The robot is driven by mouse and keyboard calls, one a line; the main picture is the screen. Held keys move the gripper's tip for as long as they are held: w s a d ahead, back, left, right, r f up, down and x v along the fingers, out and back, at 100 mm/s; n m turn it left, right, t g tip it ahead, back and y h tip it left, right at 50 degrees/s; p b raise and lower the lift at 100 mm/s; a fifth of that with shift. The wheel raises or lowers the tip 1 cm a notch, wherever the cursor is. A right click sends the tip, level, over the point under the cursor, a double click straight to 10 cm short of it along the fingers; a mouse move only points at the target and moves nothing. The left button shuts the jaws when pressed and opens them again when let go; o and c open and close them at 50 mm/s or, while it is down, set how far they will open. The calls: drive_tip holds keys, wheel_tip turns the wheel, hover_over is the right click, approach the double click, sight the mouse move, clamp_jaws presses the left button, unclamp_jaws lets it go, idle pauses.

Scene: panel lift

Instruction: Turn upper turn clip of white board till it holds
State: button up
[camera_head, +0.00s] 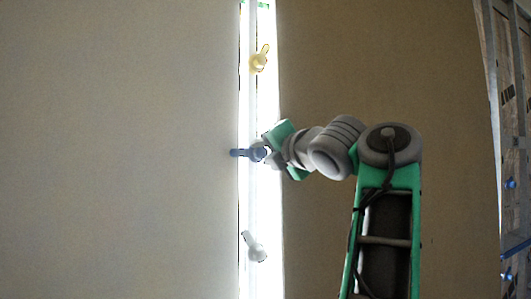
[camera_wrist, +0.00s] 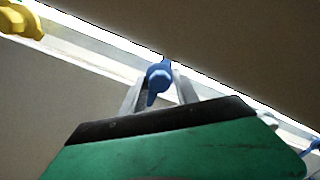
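A blue turn clip (camera_head: 240,153) sits midway up a bright vertical strip, its arm lying sideways toward the left panel's edge. It also shows in the wrist view (camera_wrist: 159,77). My gripper (camera_head: 263,152) is at this clip; in the wrist view its two fingers (camera_wrist: 158,88) stand on either side of it, seemingly apart from it. A yellow clip (camera_head: 259,61) is above, its arm pointing up; it is at the upper left of the wrist view (camera_wrist: 20,19). A whitish clip (camera_head: 255,248) is below, tilted up-left. Which board is the white one is unclear.
A large plain panel (camera_head: 120,150) fills the left, and a browner one (camera_head: 330,70) stands right of the bright strip (camera_head: 264,200). A rack-like structure (camera_head: 510,120) with blue parts stands at the far right. Another blue piece (camera_wrist: 314,146) shows at the wrist view's right edge.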

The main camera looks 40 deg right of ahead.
drive_tip(key=shift+s, duration=0.1)
drive_tip(key=v, duration=0.7)
drive_tip(key=shift+s, duration=0.35)
drive_tip(key=shift+a+r, duration=0.1)
drive_tip(key=shift+a, duration=0.05)
